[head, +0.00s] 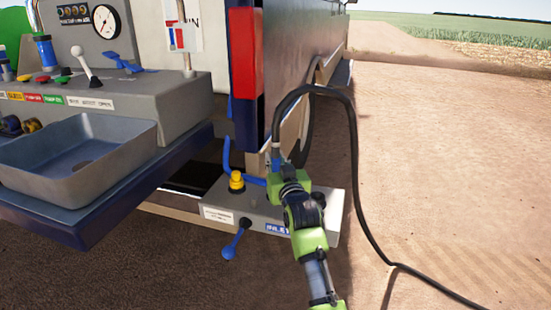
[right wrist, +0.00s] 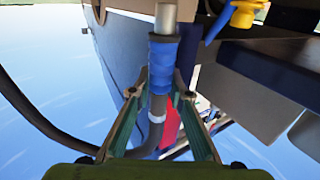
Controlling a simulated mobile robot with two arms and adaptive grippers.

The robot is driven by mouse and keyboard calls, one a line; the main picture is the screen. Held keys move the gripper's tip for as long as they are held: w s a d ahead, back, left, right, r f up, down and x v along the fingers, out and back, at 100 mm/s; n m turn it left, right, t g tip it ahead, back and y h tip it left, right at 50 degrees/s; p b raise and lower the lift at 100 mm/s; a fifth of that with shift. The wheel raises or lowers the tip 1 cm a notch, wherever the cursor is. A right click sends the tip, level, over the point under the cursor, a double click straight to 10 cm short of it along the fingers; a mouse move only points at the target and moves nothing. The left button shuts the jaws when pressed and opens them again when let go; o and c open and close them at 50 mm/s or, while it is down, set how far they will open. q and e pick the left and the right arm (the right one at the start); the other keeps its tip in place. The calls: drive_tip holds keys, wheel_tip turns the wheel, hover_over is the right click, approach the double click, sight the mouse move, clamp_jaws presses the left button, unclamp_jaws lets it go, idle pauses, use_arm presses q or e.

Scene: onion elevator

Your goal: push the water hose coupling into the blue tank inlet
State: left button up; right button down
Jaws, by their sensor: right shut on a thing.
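My right gripper (head: 281,168) is shut on the water hose coupling (head: 275,163), above the grey inlet box (head: 252,212) marked "INLET". In the right wrist view the coupling (right wrist: 163,62) has a blue sleeve and a bare metal tip, and stands between the fingers (right wrist: 159,97). In the head view the black hose (head: 352,150) rises from the coupling and loops over to the right. My gripper and arm cover part of the box top, and I cannot make out the inlet opening or whether the tip touches it. My left gripper is not in view.
A yellow fitting (head: 236,182) with a blue pipe stands on the box, left of my gripper. A blue lever (head: 233,245) sticks out of its front. A grey sink (head: 85,155) and control panel are at the left. Open dirt ground (head: 450,170) lies to the right.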

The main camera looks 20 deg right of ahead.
drive_tip(key=shift+f, duration=0.15)
idle(0.4)
drive_tip(key=shift+f, duration=0.4)
drive_tip(key=shift+f, duration=0.15)
idle(0.3)
drive_tip(key=shift+f, duration=0.55)
drive_tip(key=shift+f, duration=0.85)
idle(0.6)
drive_tip(key=c, duration=1.8)
unclamp_jaws()
drive_tip(key=shift+f, duration=0.1)
drive_tip(key=shift+s, duration=0.1)
